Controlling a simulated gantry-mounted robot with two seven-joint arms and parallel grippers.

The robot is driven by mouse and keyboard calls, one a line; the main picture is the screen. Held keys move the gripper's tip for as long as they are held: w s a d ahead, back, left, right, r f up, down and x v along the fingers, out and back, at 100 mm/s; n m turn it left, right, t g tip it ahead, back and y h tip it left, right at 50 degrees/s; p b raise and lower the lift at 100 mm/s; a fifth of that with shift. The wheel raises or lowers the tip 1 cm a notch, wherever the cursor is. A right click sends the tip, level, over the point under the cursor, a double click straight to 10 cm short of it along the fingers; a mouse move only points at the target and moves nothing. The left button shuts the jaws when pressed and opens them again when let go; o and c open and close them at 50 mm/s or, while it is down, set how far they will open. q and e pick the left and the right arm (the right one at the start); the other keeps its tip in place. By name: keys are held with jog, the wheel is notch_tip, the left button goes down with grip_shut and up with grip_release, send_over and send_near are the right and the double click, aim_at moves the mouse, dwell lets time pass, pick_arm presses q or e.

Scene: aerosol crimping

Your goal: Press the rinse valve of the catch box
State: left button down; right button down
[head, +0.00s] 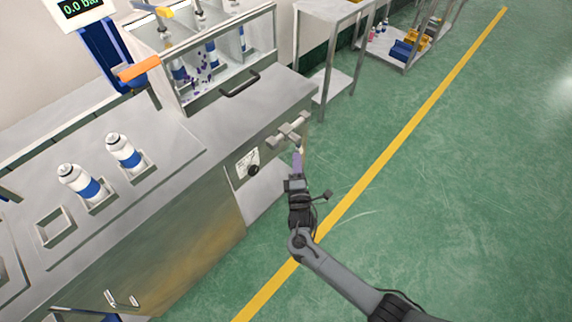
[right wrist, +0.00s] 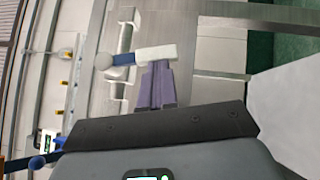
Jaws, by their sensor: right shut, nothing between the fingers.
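The catch box (head: 225,85) is a clear-fronted metal box with a dark handle, standing on the bench. A grey cross-shaped fitting (head: 287,130), which looks like the rinse valve, sticks out from the bench front below and right of it. My right gripper (head: 298,153) is shut and empty, with its purple fingers just below this fitting. In the right wrist view the purple fingertips (right wrist: 155,85) point at a white bar (right wrist: 158,53) with a blue stem and a round grey end. The tips overlap the bar's lower edge; I cannot tell whether they touch. My left gripper is out of view.
A black knob (head: 253,170) on a white plate sits on the bench front, left of my right gripper. White and blue cans (head: 125,152) stand in bench holders at the left. A shelf (head: 330,85) stands behind. The green floor at right is clear.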

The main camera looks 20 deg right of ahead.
jog(key=n+t+b, duration=0.1)
jog(key=d+n+t+b, duration=0.1)
jog(key=w+d+n+t, duration=0.1)
jog(key=shift+d+f+n+y+b, duration=0.25)
jog(key=shift+f+n+y+b, duration=0.05)
jog(key=shift+f+n+b, duration=0.1)
jog(key=w+d+r+n+t+y+b, duration=0.1)
jog(key=d+r+n+y+b, duration=0.1)
jog(key=n+y, duration=0.7)
jog(key=w+d+r+n+t+y+b, duration=0.1)
jog(key=d+r+n+y+b, duration=0.1)
jog(key=n+y+b, duration=0.3)
jog(key=d+n+y, duration=0.1)
jog(key=n+y, duration=0.3)
jog(key=n, duration=0.4)
jog(key=shift+w+d+r+t+b, duration=0.3)
jog(key=shift+d+r+t+b, duration=0.05)
jog(key=shift+d+t+b, duration=0.05)
jog(key=shift+r, duration=0.1)
